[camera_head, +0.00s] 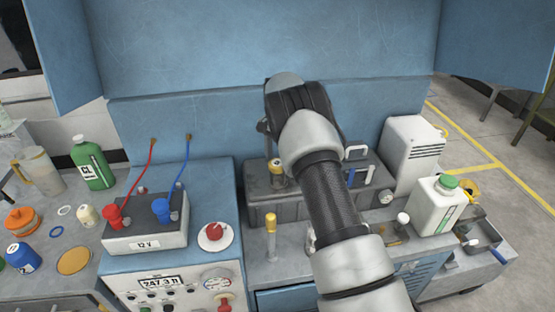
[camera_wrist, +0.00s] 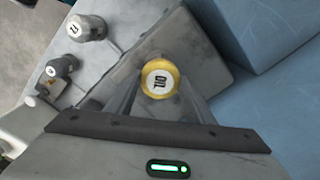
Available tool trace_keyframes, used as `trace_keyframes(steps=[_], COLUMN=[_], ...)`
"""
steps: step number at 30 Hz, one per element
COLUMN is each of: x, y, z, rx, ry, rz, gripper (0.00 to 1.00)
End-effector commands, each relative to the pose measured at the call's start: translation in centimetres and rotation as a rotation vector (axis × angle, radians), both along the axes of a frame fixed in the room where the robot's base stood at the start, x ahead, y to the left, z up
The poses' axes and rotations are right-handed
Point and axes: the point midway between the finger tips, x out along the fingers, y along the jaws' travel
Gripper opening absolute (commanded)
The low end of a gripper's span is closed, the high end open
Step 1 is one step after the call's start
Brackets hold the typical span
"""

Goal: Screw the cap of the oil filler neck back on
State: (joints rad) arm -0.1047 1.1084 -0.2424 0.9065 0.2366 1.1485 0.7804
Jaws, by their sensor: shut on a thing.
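The yellow oil cap (camera_wrist: 160,79), with a white face and a dark OIL label, sits between the two fingers of my gripper (camera_wrist: 160,84) in the wrist view. My gripper is shut on it, one finger on each side. In the head view the yellow cap (camera_head: 277,163) shows at the top of the short oil filler neck (camera_head: 279,181) on the grey tank (camera_head: 270,206). My arm hides much of the gripper there. The cap appears upright and in line with the neck. I cannot tell whether it is threaded or only resting on it.
Two grey labelled caps (camera_wrist: 86,27) and (camera_wrist: 61,66) stand to the left in the wrist view. A yellow-topped post (camera_head: 271,223) stands in front of the tank. A white bottle with a green cap (camera_head: 437,203) is at right. A blue panel (camera_head: 380,45) rises behind.

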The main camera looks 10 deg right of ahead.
Motion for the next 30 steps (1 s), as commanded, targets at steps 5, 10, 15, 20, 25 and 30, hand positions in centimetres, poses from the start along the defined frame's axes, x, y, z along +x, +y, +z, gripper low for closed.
trace_keyframes(steps=[5, 10, 15, 20, 25, 30], x=[0.05, 0.05, 0.05, 0.04, 0.04, 0.04], y=[-0.03, -0.03, -0.04, -0.02, 0.00, -0.02], z=[0.04, 0.02, 0.02, 0.00, -0.08, -0.10], rx=[0.000, 0.000, 0.000, -0.001, 0.000, 0.001], ry=[-0.002, -0.002, -0.002, -0.002, -0.001, -0.001], rz=[-0.178, -0.191, -0.228, -0.460, -0.628, -0.641], gripper=[0.23, 0.23, 0.23, 0.23, 0.23, 0.23])
